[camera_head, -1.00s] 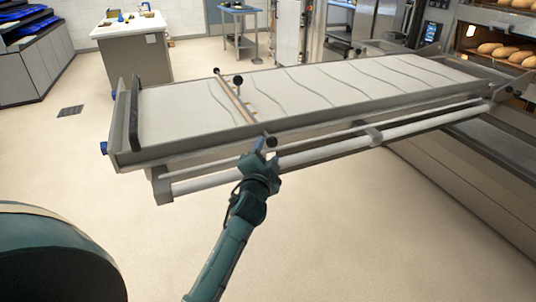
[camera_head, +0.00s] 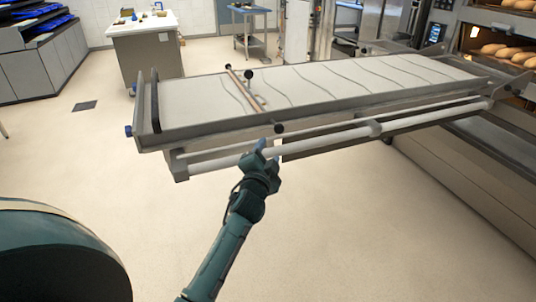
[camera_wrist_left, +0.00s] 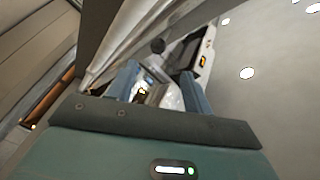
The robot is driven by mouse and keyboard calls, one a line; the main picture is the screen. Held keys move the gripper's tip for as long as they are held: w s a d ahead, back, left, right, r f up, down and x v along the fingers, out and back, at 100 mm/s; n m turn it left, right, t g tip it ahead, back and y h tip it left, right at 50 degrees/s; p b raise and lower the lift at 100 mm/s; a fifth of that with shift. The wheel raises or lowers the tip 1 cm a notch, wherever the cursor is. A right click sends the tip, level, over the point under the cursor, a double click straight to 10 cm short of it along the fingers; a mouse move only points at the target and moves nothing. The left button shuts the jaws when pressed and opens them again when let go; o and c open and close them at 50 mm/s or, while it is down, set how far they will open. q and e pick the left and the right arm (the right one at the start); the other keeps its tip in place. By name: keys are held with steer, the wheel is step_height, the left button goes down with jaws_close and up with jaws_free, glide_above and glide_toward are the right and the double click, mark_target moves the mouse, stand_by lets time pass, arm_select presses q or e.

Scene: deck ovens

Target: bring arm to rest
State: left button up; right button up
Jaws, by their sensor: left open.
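My left arm comes up from the bottom of the head view, and its left gripper (camera_head: 262,152) is beside the near long side of the loader (camera_head: 222,133), just below a dark knob (camera_head: 279,127). In the left wrist view the two blue fingers (camera_wrist_left: 160,90) stand apart with nothing between them, so the gripper is open. A dark round knob (camera_wrist_left: 158,46) shows beyond the fingertips, apart from them. Whether the gripper touches the loader's rail is hard to tell. My right gripper is not in view.
The loader's pale belt reaches toward the deck oven (camera_head: 500,60) at the right, where loaves (camera_head: 500,50) lie. A work table (camera_head: 145,45) and a blue-topped cart (camera_head: 250,25) stand behind. The floor in front of the loader is clear.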

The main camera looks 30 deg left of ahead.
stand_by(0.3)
arm_select(q)
steer(key=s+d+f+n+g+h, duration=0.1)
steer(key=s+d+f+g+h, duration=0.1)
steer(key=s+d+f, duration=0.4)
steer(key=s+d+f+n+g+h, duration=0.1)
steer(key=s+d+f+h, duration=0.15)
steer(key=s+f, duration=0.55)
steer(key=s+d+f+n+g+h, duration=0.1)
steer(key=s+d+f+g+h, duration=0.1)
steer(key=s+d+f, duration=0.2)
steer(key=s+d+f+n+g+h, duration=0.1)
steer(key=s+d+f, duration=0.3)
steer(key=s, duration=0.7)
steer(key=shift+s+d+n+g+h, duration=0.2)
steer(key=shift+d+n+g+h, duration=0.2)
steer(key=shift+n+g, duration=0.15)
